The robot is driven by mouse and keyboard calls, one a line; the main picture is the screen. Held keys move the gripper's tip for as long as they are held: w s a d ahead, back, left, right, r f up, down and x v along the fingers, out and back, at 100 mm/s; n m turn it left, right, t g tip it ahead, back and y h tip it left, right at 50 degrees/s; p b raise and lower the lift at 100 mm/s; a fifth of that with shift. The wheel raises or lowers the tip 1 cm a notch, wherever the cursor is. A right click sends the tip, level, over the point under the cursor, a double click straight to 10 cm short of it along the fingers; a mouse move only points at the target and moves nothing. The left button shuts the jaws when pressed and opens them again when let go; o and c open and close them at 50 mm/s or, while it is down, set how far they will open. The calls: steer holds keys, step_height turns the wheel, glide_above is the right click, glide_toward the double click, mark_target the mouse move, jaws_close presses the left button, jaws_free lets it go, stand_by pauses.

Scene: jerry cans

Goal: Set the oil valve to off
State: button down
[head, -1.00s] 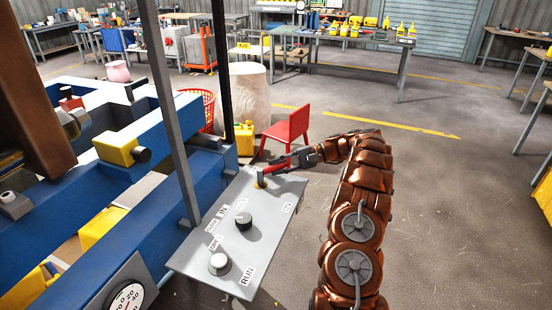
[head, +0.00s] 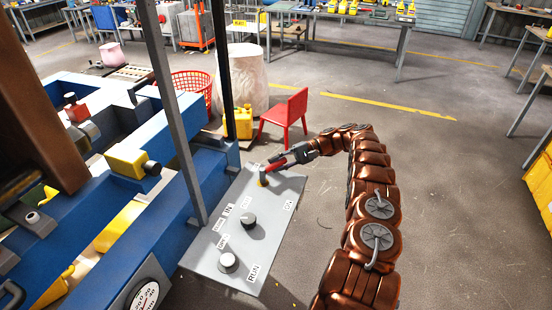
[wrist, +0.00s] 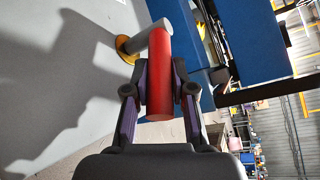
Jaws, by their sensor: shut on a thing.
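The oil valve is a lever on a grey control panel (head: 270,215), with a yellow round base and a red handle (head: 275,165). In the wrist view the red handle (wrist: 159,75) joins a grey stem (wrist: 150,42) over the yellow base (wrist: 125,47). My gripper (head: 284,160) is at the panel's far end with its fingers on either side of the red handle, shut on it. In the wrist view the gripper (wrist: 158,88) hides no more than the handle's sides. Which label the lever points to is not clear.
A black-topped knob (head: 249,221) and a white knob (head: 228,262) stand nearer on the panel, beside small labels. Blue machinery (head: 185,200) is at left. A red chair (head: 287,116) and yellow can (head: 238,122) stand beyond. The floor at right is open.

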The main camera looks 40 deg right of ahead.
stand_by(0.7)
steer(key=c, duration=1)
jaws_free()
steer(key=shift+f+b, duration=0.2)
steer(key=shift+b, duration=0.85)
